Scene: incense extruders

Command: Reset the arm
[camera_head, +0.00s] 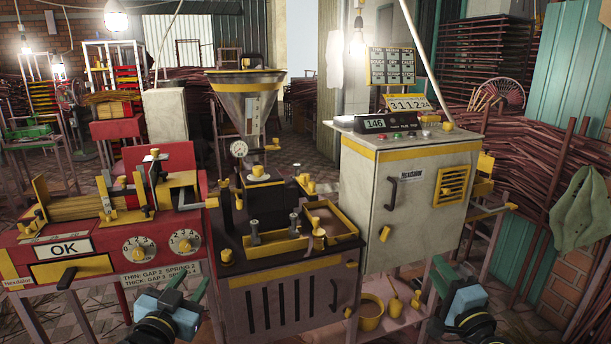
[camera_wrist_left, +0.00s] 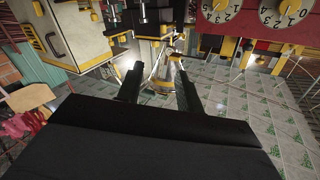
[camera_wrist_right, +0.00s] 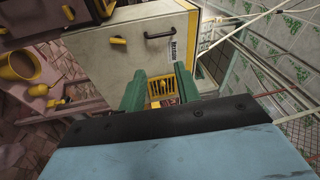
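My left gripper (camera_head: 189,285) is low at the front, between the red machine (camera_head: 110,240) and the black extruder bench (camera_head: 290,285). Its two dark fingers stand apart with nothing between them in the left wrist view (camera_wrist_left: 160,90). My right gripper (camera_head: 450,280) is low at the front right, before the cream cabinet (camera_head: 415,205). Its green fingers stand apart and empty in the right wrist view (camera_wrist_right: 160,88), with the cabinet's yellow vent behind the gap. Neither gripper visibly touches anything.
A steel hopper (camera_head: 247,100) rises over the bench, which has a yellow-rimmed tray (camera_head: 330,222). A yellow pot (camera_head: 371,312) stands on a low shelf right of the bench. A green cloth (camera_head: 580,210) hangs at the right. Bundled sticks line the right wall.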

